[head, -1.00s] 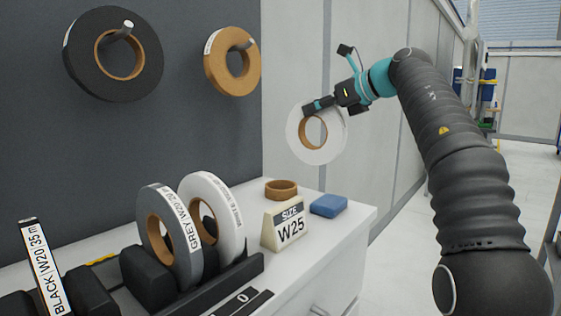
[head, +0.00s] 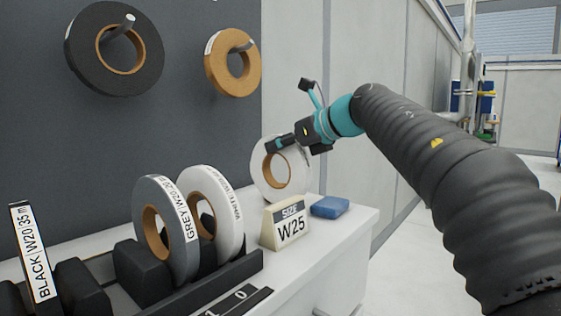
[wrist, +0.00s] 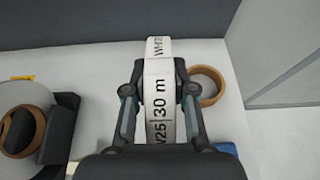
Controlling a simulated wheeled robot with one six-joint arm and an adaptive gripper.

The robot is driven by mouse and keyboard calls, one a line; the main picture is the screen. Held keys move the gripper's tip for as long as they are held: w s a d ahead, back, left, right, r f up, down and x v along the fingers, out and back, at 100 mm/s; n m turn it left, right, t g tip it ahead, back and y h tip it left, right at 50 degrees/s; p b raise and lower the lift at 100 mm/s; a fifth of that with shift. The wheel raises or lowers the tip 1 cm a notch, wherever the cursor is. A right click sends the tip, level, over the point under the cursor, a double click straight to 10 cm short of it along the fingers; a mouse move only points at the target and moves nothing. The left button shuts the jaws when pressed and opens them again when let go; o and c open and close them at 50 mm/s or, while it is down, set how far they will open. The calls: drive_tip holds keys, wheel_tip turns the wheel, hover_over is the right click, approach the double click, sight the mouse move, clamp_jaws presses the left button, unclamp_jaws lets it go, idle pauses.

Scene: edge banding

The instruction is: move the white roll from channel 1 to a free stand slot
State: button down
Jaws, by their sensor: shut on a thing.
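My gripper (head: 290,143) is shut on a white roll (head: 264,185) with a brown core, held upright above the back of the white cabinet top. In the wrist view the white roll (wrist: 160,95) sits between the fingers, its label reading W25 and 30 m. The stand (head: 215,275) is a dark rack on the cabinet at the lower left. It holds a grey roll (head: 178,190), another white roll (head: 232,190) and a black-labelled roll (head: 33,250) at the far left. Between the black-labelled roll and the grey roll there are dark dividers with no roll showing.
A SIZE W25 sign (head: 287,225) and a blue block (head: 329,207) stand on the cabinet right of the stand. A black roll (head: 72,60) and a tan roll (head: 217,73) hang on wall pegs.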

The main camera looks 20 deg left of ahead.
drive_tip(key=shift+f, duration=1.15)
drive_tip(key=shift+f+b, duration=0.15)
drive_tip(key=shift+b, duration=0.15)
drive_tip(key=c, duration=1)
unclamp_jaws()
drive_tip(key=shift+o, duration=0.2)
drive_tip(key=shift+r, duration=0.2)
drive_tip(key=v, duration=1.2)
